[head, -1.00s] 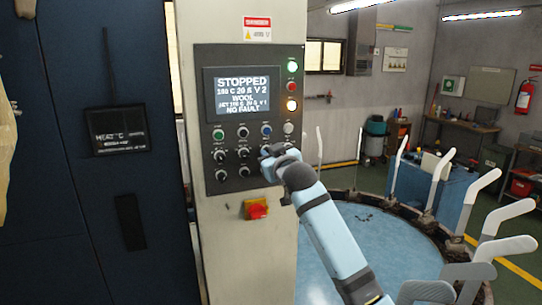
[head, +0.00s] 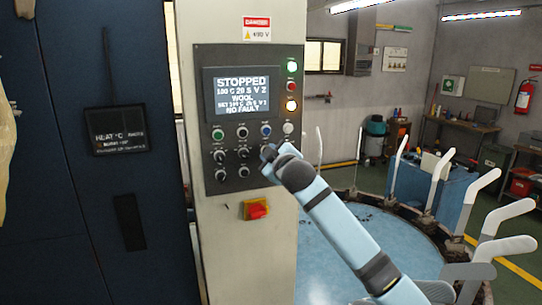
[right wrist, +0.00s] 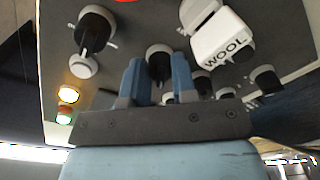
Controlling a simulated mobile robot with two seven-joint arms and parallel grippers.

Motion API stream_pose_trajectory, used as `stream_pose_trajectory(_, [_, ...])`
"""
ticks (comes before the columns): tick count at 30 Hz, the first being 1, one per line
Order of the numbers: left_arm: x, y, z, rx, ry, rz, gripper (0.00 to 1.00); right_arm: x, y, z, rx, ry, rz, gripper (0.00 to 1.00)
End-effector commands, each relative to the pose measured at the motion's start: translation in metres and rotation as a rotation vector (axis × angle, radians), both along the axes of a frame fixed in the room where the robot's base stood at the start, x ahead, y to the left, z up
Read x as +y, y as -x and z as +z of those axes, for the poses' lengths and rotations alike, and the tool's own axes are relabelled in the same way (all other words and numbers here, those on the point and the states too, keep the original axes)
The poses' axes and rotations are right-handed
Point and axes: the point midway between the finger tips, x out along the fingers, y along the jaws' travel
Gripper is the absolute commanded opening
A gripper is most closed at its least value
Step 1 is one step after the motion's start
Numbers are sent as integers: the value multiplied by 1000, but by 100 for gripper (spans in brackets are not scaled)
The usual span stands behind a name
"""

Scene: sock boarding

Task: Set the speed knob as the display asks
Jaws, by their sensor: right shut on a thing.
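The control panel (head: 207,110) stands on a pale column. Its display (head: 241,91) reads STOPPED, then a line ending in V 2, then WOOL, a SET line that seems to end in V 1, and NO FAULT. My right gripper (head: 267,153) is at the right end of the panel's upper knob row and hides what it holds there. In the right wrist view my right gripper (right wrist: 160,80) has its two fingers on either side of a dark knob (right wrist: 159,60), shut on it. The knob's label and pointer are not readable. My left gripper is out of view.
Buttons and other knobs (head: 243,153) sit close around the gripper. A white WOOL tag (right wrist: 222,38) shows near the fingers. A red switch (head: 256,209) is below the panel. A round blue table (head: 335,250) with white sock forms (head: 503,216) stands to the right.

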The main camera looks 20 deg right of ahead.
Motion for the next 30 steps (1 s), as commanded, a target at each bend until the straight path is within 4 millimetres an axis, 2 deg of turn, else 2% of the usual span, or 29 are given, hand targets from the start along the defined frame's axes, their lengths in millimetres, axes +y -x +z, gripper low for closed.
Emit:
stream_pose_trajectory(12, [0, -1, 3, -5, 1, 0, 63, 0, 0, 0, -8, 212, 1, 1])
stream_pose_trajectory(29, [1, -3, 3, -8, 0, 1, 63, 0, 0, 0, -9, 247, 1, 1])
stream_pose_trajectory(30, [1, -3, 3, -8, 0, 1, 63, 0, 0, 0, -9, 247, 1, 27])
